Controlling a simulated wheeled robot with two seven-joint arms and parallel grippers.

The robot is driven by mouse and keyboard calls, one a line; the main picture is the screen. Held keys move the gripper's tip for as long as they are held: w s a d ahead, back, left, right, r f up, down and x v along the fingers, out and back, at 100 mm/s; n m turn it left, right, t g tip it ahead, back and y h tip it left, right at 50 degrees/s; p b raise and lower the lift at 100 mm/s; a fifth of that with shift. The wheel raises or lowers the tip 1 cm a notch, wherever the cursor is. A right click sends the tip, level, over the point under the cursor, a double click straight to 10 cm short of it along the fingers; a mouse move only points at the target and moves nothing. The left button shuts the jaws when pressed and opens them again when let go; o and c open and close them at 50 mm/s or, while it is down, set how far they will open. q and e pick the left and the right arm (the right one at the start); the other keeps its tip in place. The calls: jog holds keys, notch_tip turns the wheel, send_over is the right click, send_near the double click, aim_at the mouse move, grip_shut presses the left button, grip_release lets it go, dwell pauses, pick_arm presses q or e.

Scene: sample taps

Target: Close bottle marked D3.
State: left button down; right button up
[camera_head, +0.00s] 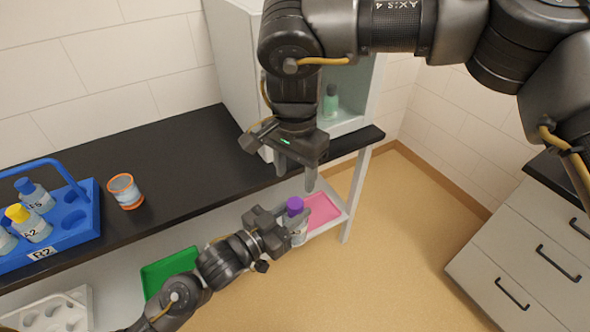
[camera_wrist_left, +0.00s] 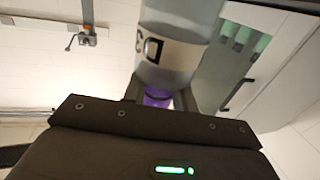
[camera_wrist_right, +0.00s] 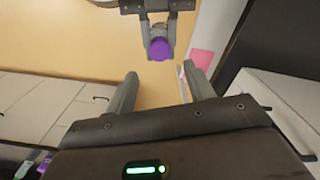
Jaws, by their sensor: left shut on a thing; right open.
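The bottle marked D3 (camera_wrist_left: 168,62) has a pale body and a lettered label, upside down in the left wrist view. Its purple cap (camera_head: 295,206) is at the top in the head view; I cannot tell how tightly it sits. My left gripper (camera_head: 296,226) is shut on the bottle and holds it in front of the bench, off any surface. My right gripper (camera_head: 297,178) is open and empty just above the cap, fingers pointing down. In the right wrist view the cap (camera_wrist_right: 160,48) lies beyond the open fingers (camera_wrist_right: 160,90), apart from them.
A blue rack (camera_head: 85,222) with several bottles and an orange-rimmed jar (camera_head: 125,191) stand on the black bench (camera_head: 180,160). A white cabinet (camera_head: 232,60) holds a green bottle (camera_head: 330,101). Green (camera_head: 165,270) and pink (camera_head: 322,212) trays lie lower down. A drawer unit (camera_head: 530,255) stands right.

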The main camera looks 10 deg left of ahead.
aim_at(295, 202)
jog(key=shift+f, duration=4.05)
jog(key=c, duration=1)
jog(key=m, duration=0.6)
jog(key=shift+m, duration=0.4)
jog(key=shift+c, duration=0.2)
jog(key=o, duration=1.1)
jog(key=shift+c, duration=0.2)
